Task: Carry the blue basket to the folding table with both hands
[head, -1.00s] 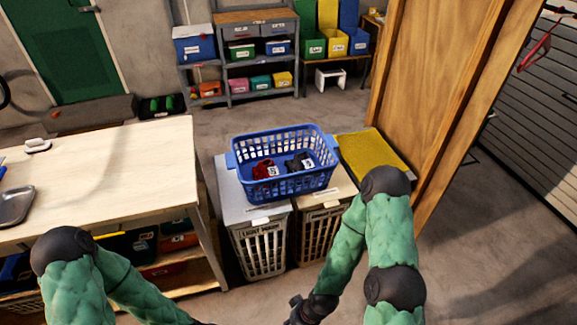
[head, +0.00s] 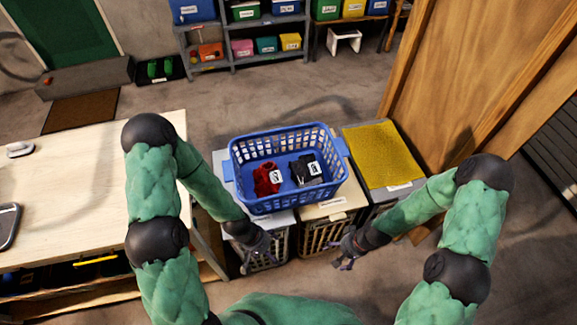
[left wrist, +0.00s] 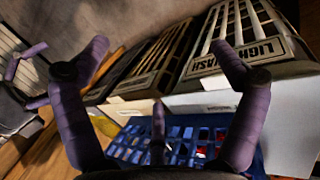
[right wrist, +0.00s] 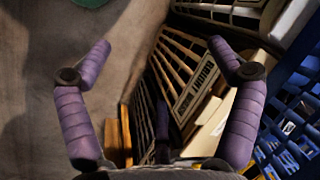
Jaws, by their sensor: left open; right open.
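My left gripper (head: 258,258) is open and empty in front of the left hamper, below the basket's near left side. My right gripper (head: 343,258) is open and empty in front of the right hamper, below the basket's near right side. Neither touches the basket. The pale wooden table (head: 75,190), likely the folding table, stands to the left.
The left hamper (left wrist: 205,78) bears a light-wash label. A yellow-topped hamper (head: 383,157) stands right of the basket, beside a wooden panel (head: 470,70). A grey tray (head: 8,225) and a small white item (head: 20,149) lie on the table's left. Its middle is bare.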

